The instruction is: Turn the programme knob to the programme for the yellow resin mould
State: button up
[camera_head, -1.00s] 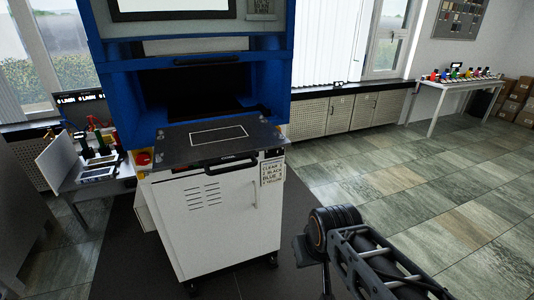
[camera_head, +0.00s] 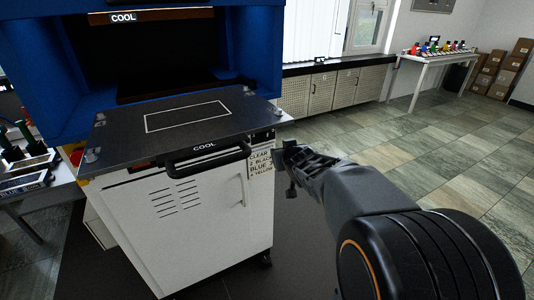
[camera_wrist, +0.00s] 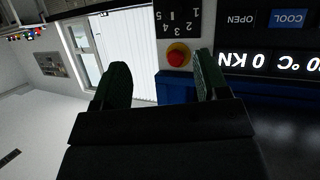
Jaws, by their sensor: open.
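My gripper (camera_head: 288,168) is open and empty in front of the white press cabinet, right of the card. In the wrist view its two green-padded fingers (camera_wrist: 160,68) stand apart. That view is upside down and shows a black dial plate (camera_wrist: 178,20) with white digits at the top edge. The programme knob itself is cut off or too small to make out, so its setting cannot be read. A card (camera_head: 261,164) on the cabinet lists CLEAR, BLACK, BLUE and YELLOW with numbers; the number by YELLOW looks like 4 but is small. No yellow mould is identifiable.
A red and yellow stop button (camera_wrist: 178,55) sits beside the dial plate, near the OPEN and COOL labels (camera_wrist: 288,18) and the lit display (camera_wrist: 258,60). The press plate's black handle (camera_head: 208,158) sticks out left of my gripper.

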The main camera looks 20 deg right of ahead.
aim_at(267, 138)
jog(key=w+d+f+n+t+y+b, duration=0.3)
jog(key=w+d+f+t+y+b, duration=0.15)
jog(key=w+f+b, duration=0.2)
jog(key=shift+y, duration=0.25)
jog(key=w, duration=0.4)
jog(key=w+a, duration=0.1)
jog(key=w, duration=0.4)
jog(key=w+a, duration=0.1)
jog(key=w, duration=0.3)
jog(key=shift+w+a+r, duration=0.1)
jog(key=shift+w+a, duration=0.1)
jog(key=shift+a, duration=0.05)
jog(key=shift+c, duration=0.3)
jog(key=c, duration=0.9)
jog(key=shift+o, duration=0.2)
